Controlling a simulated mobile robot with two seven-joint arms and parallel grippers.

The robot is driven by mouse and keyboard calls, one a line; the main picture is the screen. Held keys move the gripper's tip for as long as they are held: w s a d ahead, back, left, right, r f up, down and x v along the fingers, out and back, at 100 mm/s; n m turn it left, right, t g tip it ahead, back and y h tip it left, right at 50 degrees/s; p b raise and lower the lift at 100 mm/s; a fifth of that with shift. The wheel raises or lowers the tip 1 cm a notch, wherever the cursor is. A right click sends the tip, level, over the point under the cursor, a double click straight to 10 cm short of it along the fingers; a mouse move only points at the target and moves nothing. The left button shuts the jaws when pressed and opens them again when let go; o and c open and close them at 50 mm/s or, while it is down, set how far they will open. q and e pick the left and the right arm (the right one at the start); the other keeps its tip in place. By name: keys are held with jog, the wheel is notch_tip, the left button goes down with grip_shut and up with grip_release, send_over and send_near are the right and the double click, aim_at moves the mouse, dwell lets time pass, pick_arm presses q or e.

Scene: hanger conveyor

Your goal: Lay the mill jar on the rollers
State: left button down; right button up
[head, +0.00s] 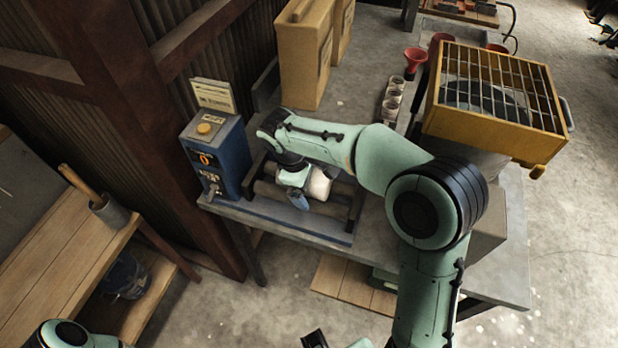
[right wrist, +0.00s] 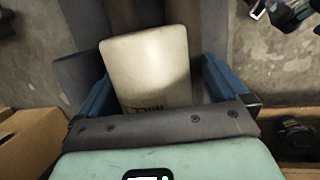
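The mill jar (head: 319,184) is a white cylinder with dark lettering, lying on its side over the dark rollers (head: 270,192) of the machine at the table's left end. It also fills the middle of the right wrist view (right wrist: 150,70). My right gripper (head: 304,190) reaches down over it, with a blue finger on each side (right wrist: 156,85). A narrow gap shows between the jar and the right-hand finger; the left-hand finger is close to or touching the jar. The jar's underside is hidden. My left arm is cut off at the lower left; its fingers are not clear.
A blue control box (head: 217,157) with a yellow button stands just left of the rollers. Cardboard boxes (head: 303,55) stand behind. Small jars (head: 391,100), red funnels (head: 415,59) and a yellow barred frame (head: 437,118) are to the right. A wooden bench (head: 60,262) is at left.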

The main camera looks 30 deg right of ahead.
jog(key=shift+w+d+r, duration=0.2)
jog(key=shift+d+r, duration=0.05)
jog(key=shift+r, duration=0.35)
pick_arm(q)
jog(key=r+p, duration=0.1)
jog(key=w+r+p, duration=0.1)
jog(key=r, duration=0.1)
jog(key=shift+w, duration=0.3)
pick_arm(e)
jog(key=v, duration=1.2)
jog(key=shift+s+a, duration=0.25)
jog(key=shift+a, duration=0.2)
